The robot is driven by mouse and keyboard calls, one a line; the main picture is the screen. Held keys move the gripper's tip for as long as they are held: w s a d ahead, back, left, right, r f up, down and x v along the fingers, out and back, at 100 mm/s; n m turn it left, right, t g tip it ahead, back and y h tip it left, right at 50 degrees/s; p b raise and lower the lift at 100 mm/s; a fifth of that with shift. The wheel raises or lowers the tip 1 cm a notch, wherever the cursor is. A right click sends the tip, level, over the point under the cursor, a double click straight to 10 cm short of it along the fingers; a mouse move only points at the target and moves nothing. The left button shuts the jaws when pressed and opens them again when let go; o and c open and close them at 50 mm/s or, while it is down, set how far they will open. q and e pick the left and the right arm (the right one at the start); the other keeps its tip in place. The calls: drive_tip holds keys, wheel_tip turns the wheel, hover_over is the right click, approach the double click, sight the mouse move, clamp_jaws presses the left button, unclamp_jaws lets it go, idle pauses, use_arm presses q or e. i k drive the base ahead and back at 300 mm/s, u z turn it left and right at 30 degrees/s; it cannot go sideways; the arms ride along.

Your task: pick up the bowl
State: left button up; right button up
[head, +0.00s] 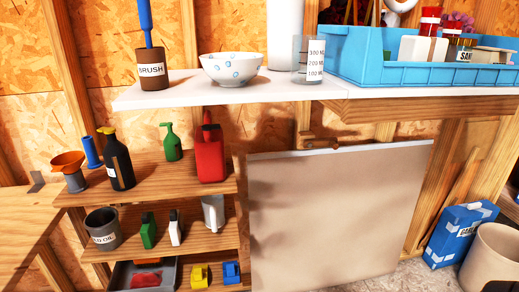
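The bowl (231,72) is white with blue spots and stands upright on the white shelf top (190,89). It sits between the brown brush holder and the clear measuring cup. Nothing touches its rim, and its inside shows only as a thin strip. Neither of my grippers shows clearly in the head view.
A brown holder labelled BRUSH (153,70) with a blue brush stands left of the bowl. A measuring cup (308,60) and a white cylinder (284,35) stand right of it. A blue crate (400,74) fills the right end. Lower shelves hold bottles and a red can (210,155).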

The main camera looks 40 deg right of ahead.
sight(232, 69)
drive_tip(key=z, duration=3.15)
drive_tip(key=k, duration=0.6)
drive_tip(key=u, duration=1)
drive_tip(key=i, duration=1.15)
drive_tip(key=u, duration=1.25)
drive_tip(key=i, duration=0.2)
drive_tip(key=z, duration=0.15)
